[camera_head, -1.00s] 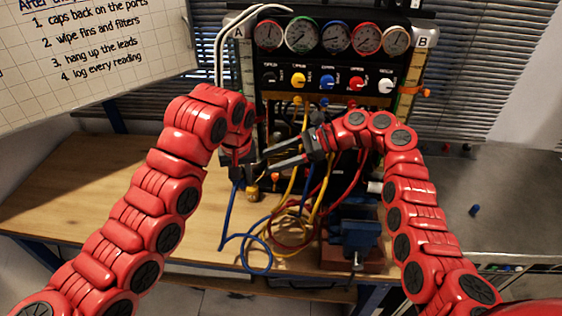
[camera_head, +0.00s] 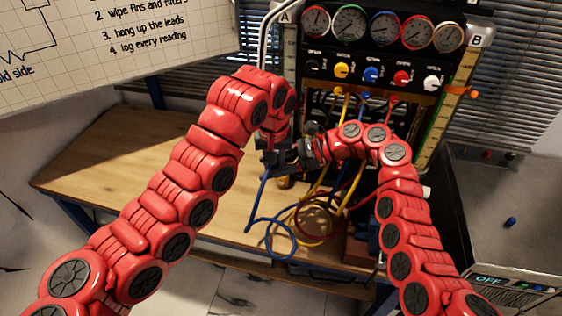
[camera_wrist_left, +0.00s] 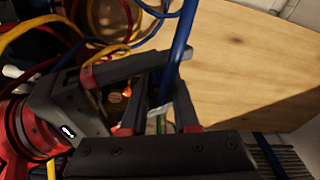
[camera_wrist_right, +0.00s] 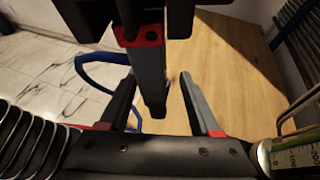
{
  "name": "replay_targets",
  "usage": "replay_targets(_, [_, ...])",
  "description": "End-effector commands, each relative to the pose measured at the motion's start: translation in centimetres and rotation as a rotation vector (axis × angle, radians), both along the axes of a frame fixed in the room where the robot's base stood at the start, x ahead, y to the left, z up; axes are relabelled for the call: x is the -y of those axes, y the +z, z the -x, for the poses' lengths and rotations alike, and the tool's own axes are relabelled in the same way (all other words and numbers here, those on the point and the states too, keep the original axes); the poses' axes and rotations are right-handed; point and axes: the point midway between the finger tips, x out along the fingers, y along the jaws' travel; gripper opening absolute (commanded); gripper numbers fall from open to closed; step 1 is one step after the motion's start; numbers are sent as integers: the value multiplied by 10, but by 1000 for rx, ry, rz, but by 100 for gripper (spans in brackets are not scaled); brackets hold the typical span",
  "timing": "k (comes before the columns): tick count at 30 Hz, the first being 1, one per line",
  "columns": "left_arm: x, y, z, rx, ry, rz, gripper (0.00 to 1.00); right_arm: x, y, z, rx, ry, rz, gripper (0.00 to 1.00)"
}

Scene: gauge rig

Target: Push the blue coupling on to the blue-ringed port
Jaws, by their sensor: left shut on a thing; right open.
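My left gripper (camera_head: 272,157) is shut on the blue lead (camera_wrist_left: 178,48), which rises between its fingers in the left wrist view. The lead hangs down from the gripper in the head view (camera_head: 258,198) and loops over the bench. The blue coupling at its end is mostly hidden by the fingers, so I cannot make out its shape. My right gripper (camera_wrist_right: 159,84) is open, its fingers either side of a left gripper finger in its wrist view. The two grippers are close together. I cannot make out the blue-ringed port; my arms cover part of the lower rig.
The gauge rig (camera_head: 376,68) stands at the back with dials, coloured knobs and leads. Yellow and red leads (camera_head: 318,218) tangle on the wooden bench (camera_head: 120,165). A blue vise (camera_head: 362,232) is partly behind my right arm. The bench's left side is clear.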

Motion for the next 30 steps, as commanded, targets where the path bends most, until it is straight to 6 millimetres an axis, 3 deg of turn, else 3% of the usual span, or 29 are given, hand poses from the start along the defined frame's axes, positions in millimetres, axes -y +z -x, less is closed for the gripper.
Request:
replay_targets(8, [0, 0, 0, 0, 0, 0, 0, -1, 0, 0, 1, 0, 0, 62])
replay_targets(18, [1, 0, 0, -1, -1, 1, 0, -1, 0, 0, 0, -1, 0, 1])
replay_targets(19, [1, 0, 1, -1, -2, 1, 0, 0, 0, 0, 1, -2, 0, 0])
replay_targets(23, [1, 0, 1, -3, -3, 1, 0, 0, -1, -1, 2, -4, 1, 0])
replay_targets(24, [1, 0, 1, -3, -4, 0, 0, 0, -1, -1, 1, -5, 1, 35])
replay_targets(29, [1, 0, 1, -2, -3, 0, 0, 0, 0, -1, 1, -3, 0, 64])
replay_targets(30, [1, 0, 1, -2, -2, 0, 0, 0, 0, -1, 1, -3, 0, 64])
